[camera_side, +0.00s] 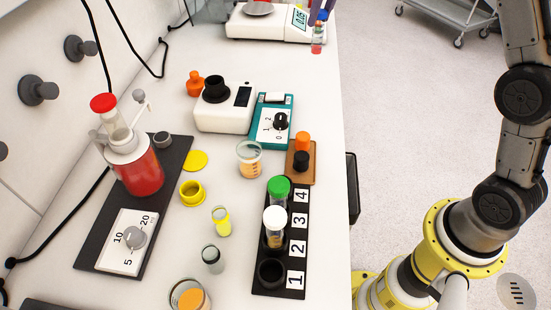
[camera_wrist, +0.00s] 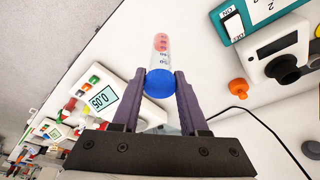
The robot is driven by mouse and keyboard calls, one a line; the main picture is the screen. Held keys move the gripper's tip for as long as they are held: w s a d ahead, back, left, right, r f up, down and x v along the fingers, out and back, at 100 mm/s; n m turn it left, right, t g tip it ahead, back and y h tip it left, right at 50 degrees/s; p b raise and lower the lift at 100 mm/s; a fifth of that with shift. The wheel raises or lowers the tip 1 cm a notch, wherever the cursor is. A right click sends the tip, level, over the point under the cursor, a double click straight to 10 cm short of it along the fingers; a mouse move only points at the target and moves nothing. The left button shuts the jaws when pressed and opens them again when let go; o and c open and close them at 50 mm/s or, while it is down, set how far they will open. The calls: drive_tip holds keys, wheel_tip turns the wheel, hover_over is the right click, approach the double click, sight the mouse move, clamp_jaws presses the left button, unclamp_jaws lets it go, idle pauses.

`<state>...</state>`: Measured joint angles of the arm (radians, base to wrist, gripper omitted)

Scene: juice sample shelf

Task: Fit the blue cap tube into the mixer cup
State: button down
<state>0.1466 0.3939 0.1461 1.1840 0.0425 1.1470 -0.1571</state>
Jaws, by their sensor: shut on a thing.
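The blue cap tube (camera_side: 317,42) is upright at the far right of the bench in the side view, its clear body showing reddish contents. In the wrist view its blue cap (camera_wrist: 158,84) is between the fingers of my gripper (camera_wrist: 160,78), which is shut on it. In the side view only part of my gripper (camera_side: 320,8) shows at the top edge. A white box with a black cup on top, which looks like the mixer cup (camera_side: 214,87), stands nearer and to the left of the tube. The black cup (camera_wrist: 283,70) is at the right in the wrist view.
A white scale (camera_side: 262,30) stands just left of the tube. An orange knob-like piece (camera_side: 195,83) and a teal dial panel (camera_side: 271,106) flank the white box. A numbered black rack (camera_side: 262,290) holds green-capped and white-capped tubes. Bench between scale and box is clear.

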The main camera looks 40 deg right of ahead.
drive_tip(key=r, duration=0.9)
drive_tip(key=shift+a+r, duration=0.25)
drive_tip(key=shift+r, duration=0.15)
drive_tip(key=s+a+r+n+y, duration=0.1)
drive_tip(key=s+a+n, duration=0.3)
drive_tip(key=s+a, duration=0.5)
drive_tip(key=s+a+r+n+y, duration=0.15)
drive_tip(key=s+a+n, duration=0.25)
drive_tip(key=a, duration=0.9)
drive_tip(key=s+a+f+n+g, duration=0.1)
drive_tip(key=s+a+n, duration=0.2)
drive_tip(key=s, duration=0.7)
drive_tip(key=s+a+f+n+g, duration=0.15)
drive_tip(key=s+n, duration=0.25)
drive_tip(key=s, duration=0.5)
drive_tip(key=s+a+f+n+g, duration=0.1)
drive_tip(key=s+a+n, duration=0.2)
drive_tip(key=s, duration=0.7)
drive_tip(key=w+a+f, duration=0.3)
drive_tip(key=a+f, duration=0.3)
drive_tip(key=f, duration=0.2)
drive_tip(key=w+a+f, duration=0.4)
drive_tip(key=a+f, duration=0.3)
drive_tip(key=f, duration=0.2)
drive_tip(key=shift+f+y, duration=0.2)
drive_tip(key=shift+y, duration=0.15)
